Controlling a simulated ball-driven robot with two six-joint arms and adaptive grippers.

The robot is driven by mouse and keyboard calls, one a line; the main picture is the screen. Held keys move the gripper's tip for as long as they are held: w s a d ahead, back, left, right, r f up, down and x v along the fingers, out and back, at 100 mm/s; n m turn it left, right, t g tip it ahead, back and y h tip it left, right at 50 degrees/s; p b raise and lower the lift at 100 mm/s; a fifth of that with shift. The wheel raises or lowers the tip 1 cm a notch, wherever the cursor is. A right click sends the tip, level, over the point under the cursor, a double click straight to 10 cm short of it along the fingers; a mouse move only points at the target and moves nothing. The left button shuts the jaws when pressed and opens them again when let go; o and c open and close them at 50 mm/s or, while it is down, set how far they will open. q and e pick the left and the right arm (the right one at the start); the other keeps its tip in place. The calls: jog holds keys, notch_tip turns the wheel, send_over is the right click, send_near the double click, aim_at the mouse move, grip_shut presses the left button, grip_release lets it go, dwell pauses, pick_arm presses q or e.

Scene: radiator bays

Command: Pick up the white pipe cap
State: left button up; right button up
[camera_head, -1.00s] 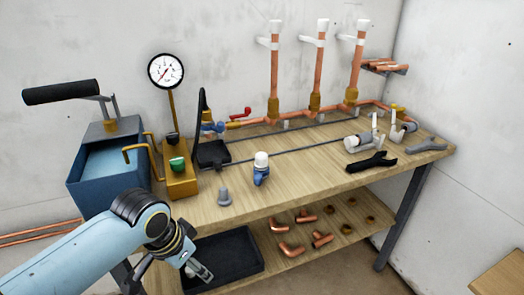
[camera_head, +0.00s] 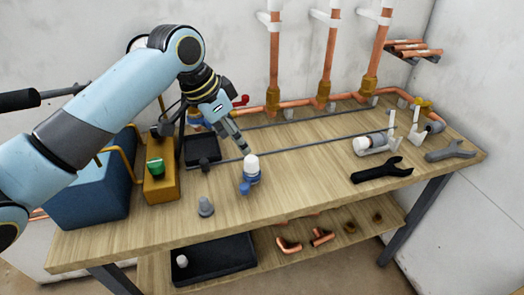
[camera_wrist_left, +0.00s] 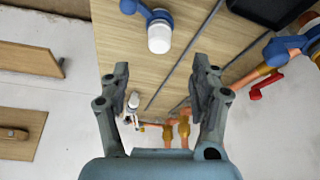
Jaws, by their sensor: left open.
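A white rounded cap (camera_head: 251,161) sits on top of a small blue valve (camera_head: 246,187) standing on the workbench. The cap also shows in the left wrist view (camera_wrist_left: 160,38), with the blue valve body behind it. My left gripper (camera_head: 243,150) is just above and behind the cap in the head view, pointing down. In the left wrist view its two fingers (camera_wrist_left: 162,80) are apart with nothing between them, and the cap lies beyond their tips. A small white piece (camera_head: 182,261) lies in the black tray (camera_head: 225,256) on the lower shelf. My right gripper is not in view.
A grey cone-shaped piece (camera_head: 206,206) stands left of the valve. A yellow block with a green knob (camera_head: 155,167) and a blue box (camera_head: 90,195) are further left. Wrenches (camera_head: 382,170) lie at right. Copper pipes (camera_head: 322,60) rise along the wall.

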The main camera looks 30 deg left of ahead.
aim_at(251, 159)
pick_arm(q)
jog(key=x, duration=0.3)
jog(key=shift+s+d+f, duration=0.15)
jog(key=shift+s+f, duration=0.05)
jog(key=shift+f, duration=0.15)
jog(key=shift+w+f, duration=0.2)
jog(key=shift+f, duration=0.1)
jog(key=x, duration=0.4)
jog(key=shift+w+f, duration=0.15)
jog(key=shift+w, duration=0.2)
jog(key=shift+w+d+f, duration=0.1)
jog(key=shift+w+f, duration=0.05)
jog(key=shift+f, duration=0.25)
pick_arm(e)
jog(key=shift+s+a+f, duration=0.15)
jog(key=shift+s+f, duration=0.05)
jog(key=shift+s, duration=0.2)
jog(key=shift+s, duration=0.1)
pick_arm(q)
jog(key=c, duration=1)
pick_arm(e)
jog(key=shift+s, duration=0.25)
pick_arm(q)
jog(key=shift+o, duration=0.2)
jog(key=shift+r, duration=0.15)
